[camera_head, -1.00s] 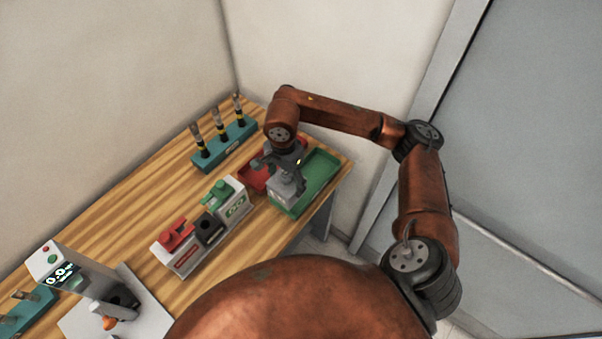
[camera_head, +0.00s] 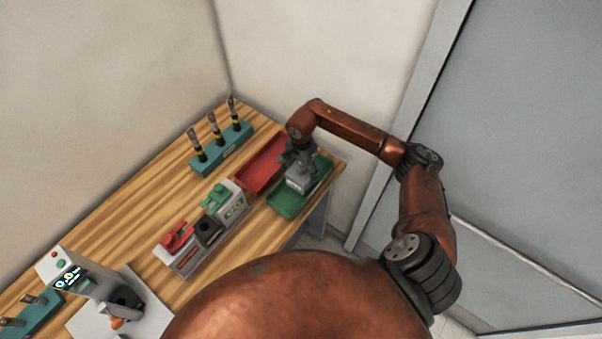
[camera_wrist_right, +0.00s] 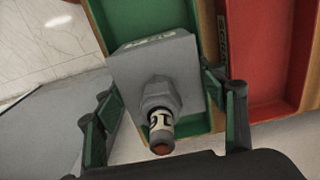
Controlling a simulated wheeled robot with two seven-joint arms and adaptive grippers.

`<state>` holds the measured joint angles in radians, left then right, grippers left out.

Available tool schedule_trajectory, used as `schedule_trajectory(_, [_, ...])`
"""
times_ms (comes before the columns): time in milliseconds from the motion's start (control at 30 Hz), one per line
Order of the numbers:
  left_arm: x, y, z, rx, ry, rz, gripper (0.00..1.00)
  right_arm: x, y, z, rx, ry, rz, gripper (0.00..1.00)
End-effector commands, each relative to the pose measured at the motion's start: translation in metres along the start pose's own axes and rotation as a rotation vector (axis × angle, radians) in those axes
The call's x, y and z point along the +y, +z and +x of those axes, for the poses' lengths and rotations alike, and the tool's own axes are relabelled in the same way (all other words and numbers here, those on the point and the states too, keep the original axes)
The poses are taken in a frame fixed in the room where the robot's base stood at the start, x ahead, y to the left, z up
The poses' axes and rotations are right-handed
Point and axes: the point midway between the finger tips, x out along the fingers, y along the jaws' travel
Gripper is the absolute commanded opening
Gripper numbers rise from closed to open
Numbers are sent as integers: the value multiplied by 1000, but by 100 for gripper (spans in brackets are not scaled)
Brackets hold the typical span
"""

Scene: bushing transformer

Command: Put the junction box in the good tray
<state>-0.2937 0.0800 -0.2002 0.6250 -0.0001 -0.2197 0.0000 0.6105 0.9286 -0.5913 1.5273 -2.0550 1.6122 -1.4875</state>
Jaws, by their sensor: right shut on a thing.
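The junction box is a grey block (camera_head: 300,183) at the green tray (camera_head: 285,206), which I take as the good tray, at the right end of the bench. My right gripper (camera_head: 299,162) is shut on it from above. In the right wrist view the box (camera_wrist_right: 135,68) lies between the fingers of my right gripper (camera_wrist_right: 165,112), with a hex nut and a banded stem pointing toward the camera. The green tray (camera_wrist_right: 135,18) is behind it. I cannot tell whether the box touches the tray floor. My left gripper is not in view.
A red tray (camera_head: 258,168) lies directly left of the green one and looks empty. A wall is behind.

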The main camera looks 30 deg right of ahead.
Motion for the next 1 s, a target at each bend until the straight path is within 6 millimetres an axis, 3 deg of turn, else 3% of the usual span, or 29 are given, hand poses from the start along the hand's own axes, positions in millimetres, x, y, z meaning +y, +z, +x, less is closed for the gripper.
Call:
schedule_trajectory(133, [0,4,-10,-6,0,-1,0,-1,2,12,-3,-3,0,32])
schedule_trajectory(533, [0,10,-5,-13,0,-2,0,-1,1,19,0,-2,0,32])
schedule_trajectory(567, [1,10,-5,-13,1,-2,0,0,1,20,-1,-1,0,65])
schedule_trajectory(800, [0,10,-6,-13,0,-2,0,0,1,18,-1,-1,0,82])
schedule_trajectory(1000, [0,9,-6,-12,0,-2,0,0,1,18,-1,-1,0,82])
